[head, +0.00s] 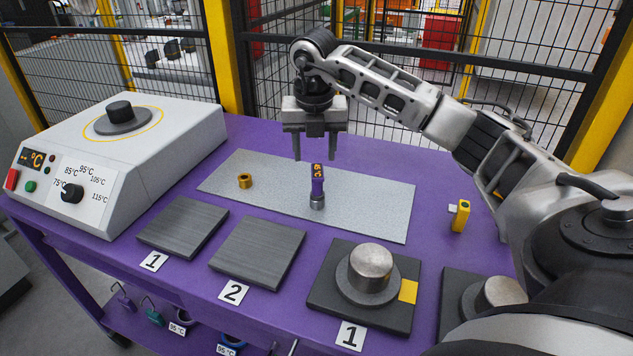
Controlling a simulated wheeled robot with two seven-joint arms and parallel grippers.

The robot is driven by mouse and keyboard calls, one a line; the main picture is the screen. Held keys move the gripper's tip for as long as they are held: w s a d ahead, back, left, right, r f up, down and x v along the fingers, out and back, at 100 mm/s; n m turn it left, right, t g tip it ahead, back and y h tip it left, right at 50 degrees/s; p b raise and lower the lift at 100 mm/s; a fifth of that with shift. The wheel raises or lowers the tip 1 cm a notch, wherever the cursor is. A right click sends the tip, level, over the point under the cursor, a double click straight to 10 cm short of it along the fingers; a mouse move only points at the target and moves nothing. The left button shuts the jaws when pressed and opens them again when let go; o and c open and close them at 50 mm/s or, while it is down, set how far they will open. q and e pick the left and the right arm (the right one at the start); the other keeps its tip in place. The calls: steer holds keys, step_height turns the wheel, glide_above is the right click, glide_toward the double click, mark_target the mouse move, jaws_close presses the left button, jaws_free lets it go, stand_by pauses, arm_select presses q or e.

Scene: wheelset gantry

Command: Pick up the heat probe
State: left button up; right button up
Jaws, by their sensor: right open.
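My right gripper (315,157) is open and empty, with its fingers pointing down. It hangs above the grey mat, with the upright purple tool (317,187) just below it in the picture. That tool has a dark top with yellow markings and a metal lower end, and stands on the mat. A small yellow device (462,216) with a dark top and a pale piece at its side stands on the purple table to the right. I cannot tell for certain which of these two is the heat probe. My left gripper is out of view.
A brass ring (245,180) lies on the grey mat (385,212). A white heater box (130,160) with a dial stands at left. Dark plates (183,226) and a metal cylinder on a base (371,268) line the front. Black mesh fencing (400,90) stands behind the table.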

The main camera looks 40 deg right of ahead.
mark_target(318, 171)
steer(key=f, duration=0.3)
steer(key=shift+w+d+f, duration=0.1)
steer(key=shift+w+f, duration=0.05)
steer(key=shift+w, duration=0.1)
steer(key=shift+d+f+p, duration=0.15)
steer(key=shift+d+f, duration=0.1)
steer(key=shift+f, duration=1.1)
steer(key=shift+d+f+p, duration=0.15)
steer(key=shift+d+f, duration=0.1)
steer(key=shift+f, duration=1.05)
jaws_close()
